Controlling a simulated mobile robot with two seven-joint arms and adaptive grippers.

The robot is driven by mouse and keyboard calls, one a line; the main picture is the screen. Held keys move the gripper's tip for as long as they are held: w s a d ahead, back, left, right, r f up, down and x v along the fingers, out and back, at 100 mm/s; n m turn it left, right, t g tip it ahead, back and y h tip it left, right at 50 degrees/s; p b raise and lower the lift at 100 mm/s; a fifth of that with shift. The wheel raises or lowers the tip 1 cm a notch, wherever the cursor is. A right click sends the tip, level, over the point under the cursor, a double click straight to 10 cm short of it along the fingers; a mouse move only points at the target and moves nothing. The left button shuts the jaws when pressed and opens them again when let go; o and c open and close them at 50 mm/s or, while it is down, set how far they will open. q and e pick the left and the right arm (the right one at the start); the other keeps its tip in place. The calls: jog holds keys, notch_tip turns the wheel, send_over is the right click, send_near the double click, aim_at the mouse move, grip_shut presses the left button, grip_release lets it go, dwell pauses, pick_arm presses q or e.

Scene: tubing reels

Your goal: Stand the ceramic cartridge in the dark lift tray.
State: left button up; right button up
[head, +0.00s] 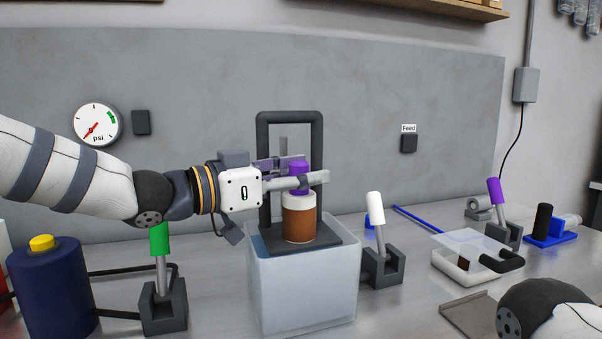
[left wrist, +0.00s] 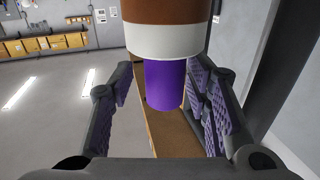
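The ceramic cartridge (head: 299,219) is a brown and white cylinder with a purple top (head: 300,171). It stands upright on the dark lift tray (head: 329,240), inside the tall dark handle frame, and its base appears to touch the tray. My left gripper (head: 297,174) is around the purple top from the left. In the left wrist view its fingers (left wrist: 160,95) are apart, with a gap beside the purple part of the cartridge (left wrist: 166,84). The brown and white body shows there too. My right gripper is out of view; only part of my right arm shows at the lower right.
The tray sits on a pale translucent tank (head: 303,292). Levers with green (head: 159,239), white (head: 375,208) and purple (head: 494,191) handles stand around. A navy drum (head: 52,292) is at left. A clear-lidded white box (head: 465,269) and a blue stand (head: 550,238) are at right.

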pick_arm(q)
jog(key=shift+a+r, duration=0.1)
jog(key=shift+r, duration=0.05)
jog(key=v, duration=1.2)
